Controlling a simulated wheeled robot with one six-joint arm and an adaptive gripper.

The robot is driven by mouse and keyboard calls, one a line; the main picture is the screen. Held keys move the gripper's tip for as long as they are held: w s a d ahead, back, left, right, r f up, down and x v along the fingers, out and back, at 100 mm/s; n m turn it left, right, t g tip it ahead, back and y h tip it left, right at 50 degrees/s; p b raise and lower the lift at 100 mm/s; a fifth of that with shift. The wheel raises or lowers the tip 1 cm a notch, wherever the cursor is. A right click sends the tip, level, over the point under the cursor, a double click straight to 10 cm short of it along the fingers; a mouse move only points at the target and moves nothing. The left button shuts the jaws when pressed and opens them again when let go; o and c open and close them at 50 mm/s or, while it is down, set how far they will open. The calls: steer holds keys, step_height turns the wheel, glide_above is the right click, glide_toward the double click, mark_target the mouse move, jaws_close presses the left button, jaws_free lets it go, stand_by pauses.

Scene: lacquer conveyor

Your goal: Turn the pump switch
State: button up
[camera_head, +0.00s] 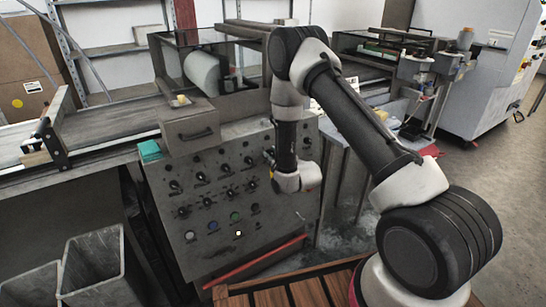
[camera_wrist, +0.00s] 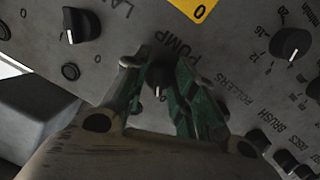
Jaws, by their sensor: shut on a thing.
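The pump switch (camera_wrist: 158,82) is a small dark knob with a pale pointer mark, beside the printed word PUMP on the grey control panel (camera_wrist: 230,60). In the wrist view my gripper (camera_wrist: 159,72) has its green fingers on either side of this knob and is shut on it. The knob is partly covered by the fingers. In the head view the same panel (camera_head: 165,220) stands in front of my arm. My gripper there is at the panel's right half, and the pump switch cannot be made out behind it.
Other knobs sit close by in the wrist view, one at the upper left (camera_wrist: 80,25) and one at the right (camera_wrist: 291,44). A yellow label (camera_wrist: 196,8) is above. In the head view a red bar (camera_head: 255,262) lies low before the panel, and bins (camera_head: 92,265) stand left.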

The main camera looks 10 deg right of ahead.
stand_by(0.3)
steer(key=o, duration=1)
steer(key=v, duration=1.2)
